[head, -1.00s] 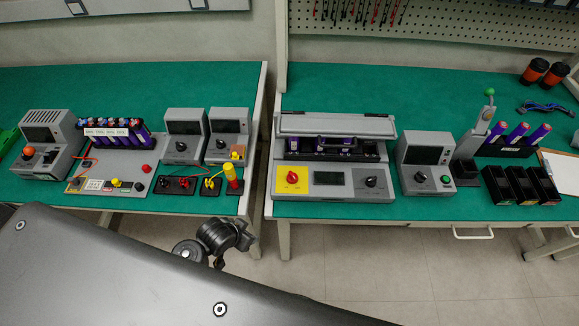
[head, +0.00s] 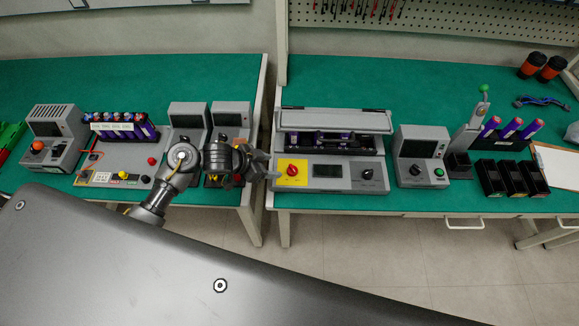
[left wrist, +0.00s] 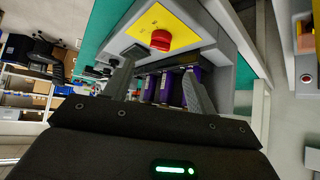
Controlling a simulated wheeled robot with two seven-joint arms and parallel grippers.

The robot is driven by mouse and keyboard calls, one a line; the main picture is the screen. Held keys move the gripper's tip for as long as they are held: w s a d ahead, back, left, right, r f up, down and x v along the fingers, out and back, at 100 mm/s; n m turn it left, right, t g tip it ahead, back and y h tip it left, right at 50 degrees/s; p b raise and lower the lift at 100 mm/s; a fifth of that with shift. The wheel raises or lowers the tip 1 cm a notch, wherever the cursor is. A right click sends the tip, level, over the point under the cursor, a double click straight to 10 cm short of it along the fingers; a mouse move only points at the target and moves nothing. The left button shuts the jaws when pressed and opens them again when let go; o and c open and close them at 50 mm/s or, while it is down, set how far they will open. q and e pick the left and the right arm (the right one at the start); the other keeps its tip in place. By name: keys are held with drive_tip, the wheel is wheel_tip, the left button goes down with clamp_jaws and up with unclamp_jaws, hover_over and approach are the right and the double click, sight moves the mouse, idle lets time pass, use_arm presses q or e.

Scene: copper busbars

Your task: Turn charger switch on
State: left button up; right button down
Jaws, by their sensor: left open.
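The grey charger (head: 345,186) stands on the right bench with its lid raised and purple cells (head: 320,139) inside. A red rotary switch (head: 292,169) sits on its yellow panel (head: 300,182) at the front left. My left gripper (head: 274,170) is open and empty, just left of the yellow panel. In the left wrist view, the red switch (left wrist: 160,40) lies ahead of the spread fingers (left wrist: 158,68), apart from them. The switch's pointer direction is too small to tell. My right gripper is not in view.
A black knob (head: 368,174) and a display (head: 327,171) share the charger's front. A grey instrument (head: 422,150) stands to its right. Several grey units, including one with an orange button (head: 37,146), fill the left bench. A gap separates the benches.

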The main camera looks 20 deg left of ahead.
sight(291, 168)
use_arm(q)
drive_tip(key=x, duration=1)
drive_tip(key=shift+w+d, duration=0.1)
drive_tip(key=shift+c, duration=0.3)
drive_tip(key=c, duration=0.9)
